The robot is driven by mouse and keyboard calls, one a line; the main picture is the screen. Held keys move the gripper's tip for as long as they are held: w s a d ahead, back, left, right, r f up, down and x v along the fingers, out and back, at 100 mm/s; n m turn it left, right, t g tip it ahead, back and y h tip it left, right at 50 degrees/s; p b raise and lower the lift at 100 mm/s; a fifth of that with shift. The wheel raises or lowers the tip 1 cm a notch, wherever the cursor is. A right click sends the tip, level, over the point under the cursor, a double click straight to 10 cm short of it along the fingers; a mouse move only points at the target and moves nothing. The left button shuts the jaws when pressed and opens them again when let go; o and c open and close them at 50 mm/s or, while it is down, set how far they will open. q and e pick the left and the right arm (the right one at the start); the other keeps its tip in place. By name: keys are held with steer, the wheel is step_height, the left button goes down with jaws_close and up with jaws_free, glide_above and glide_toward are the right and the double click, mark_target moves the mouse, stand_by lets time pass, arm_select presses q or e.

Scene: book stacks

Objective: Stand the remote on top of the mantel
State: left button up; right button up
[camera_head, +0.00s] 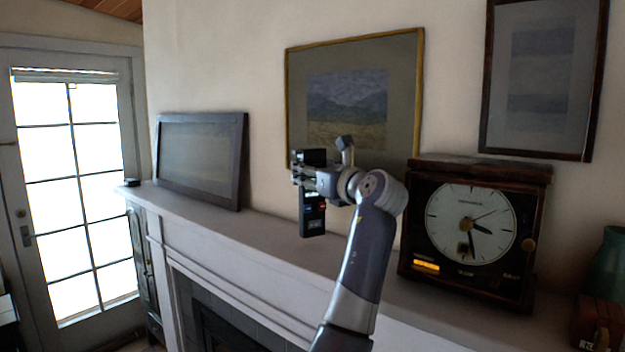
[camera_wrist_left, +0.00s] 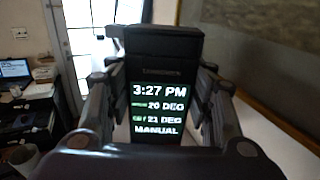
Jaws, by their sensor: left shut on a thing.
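The remote (camera_head: 313,217) is a tall black block, upright in the head view, with its lower end at the mantel's top surface. I cannot tell whether it touches. It fills the middle of the left wrist view (camera_wrist_left: 160,105), where its lit screen reads 3:27 PM. My left gripper (camera_head: 307,181) is shut on the remote's upper part, with a finger on each side, and hides some of it. The mantel (camera_head: 262,230) is a long pale shelf along the wall. My right gripper is not in view.
A dark framed picture (camera_head: 200,160) leans on the mantel at the left. A dark wooden clock (camera_head: 470,225) stands to the right, with a green vase (camera_head: 608,265) beyond it. A gold-framed picture (camera_head: 355,100) hangs behind my gripper. The mantel around the remote is bare.

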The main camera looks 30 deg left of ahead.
arm_select(q)
step_height(320, 180, down, 3)
steer(key=shift+f+p, duration=0.15)
steer(key=shift+p, duration=0.7)
steer(key=o, duration=1.5)
steer(key=shift+f, duration=0.15)
steer(key=b+v, duration=0.6)
steer(key=v, duration=0.6)
